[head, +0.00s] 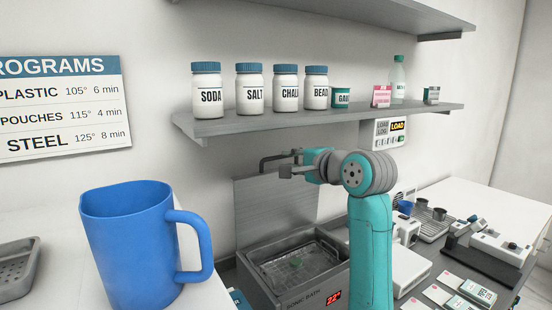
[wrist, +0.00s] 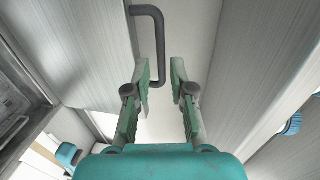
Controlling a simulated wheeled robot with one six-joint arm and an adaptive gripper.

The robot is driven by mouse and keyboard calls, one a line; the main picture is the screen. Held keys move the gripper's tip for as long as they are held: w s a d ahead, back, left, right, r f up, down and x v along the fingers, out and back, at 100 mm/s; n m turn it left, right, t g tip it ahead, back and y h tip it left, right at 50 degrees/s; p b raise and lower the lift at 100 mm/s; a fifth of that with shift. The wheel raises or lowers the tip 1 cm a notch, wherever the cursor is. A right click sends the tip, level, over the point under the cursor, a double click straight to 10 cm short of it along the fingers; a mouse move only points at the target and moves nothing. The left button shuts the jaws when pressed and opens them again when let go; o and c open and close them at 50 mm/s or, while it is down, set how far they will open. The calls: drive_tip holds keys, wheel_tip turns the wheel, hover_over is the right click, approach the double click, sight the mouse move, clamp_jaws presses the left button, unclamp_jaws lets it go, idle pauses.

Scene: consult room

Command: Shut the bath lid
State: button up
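The sonic bath (head: 262,274) is a grey box on the counter with its lid (head: 262,208) standing upright at the back. The lid's dark bar handle (head: 270,160) is at the lid's upper edge. My gripper (head: 285,171) is beside the handle in the head view. In the wrist view my gripper (wrist: 161,72) is open, with its green-padded fingers apart. The handle (wrist: 160,42) runs in front of and partly between the fingertips, closer to the right one. I cannot tell whether a finger touches it.
A shelf (head: 300,122) with several jars is above the bath. A large blue mug (head: 135,240) stands at the front left. To the right are a white device (head: 408,268), a rack with cups (head: 432,226) and cards (head: 470,290).

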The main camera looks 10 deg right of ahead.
sight(279, 158)
drive_tip(key=x, duration=0.6)
drive_tip(key=shift+w+a+f, duration=0.1)
drive_tip(key=shift+w+a, duration=0.05)
drive_tip(key=shift+w, duration=0.25)
drive_tip(key=shift+c, duration=0.3)
clamp_jaws()
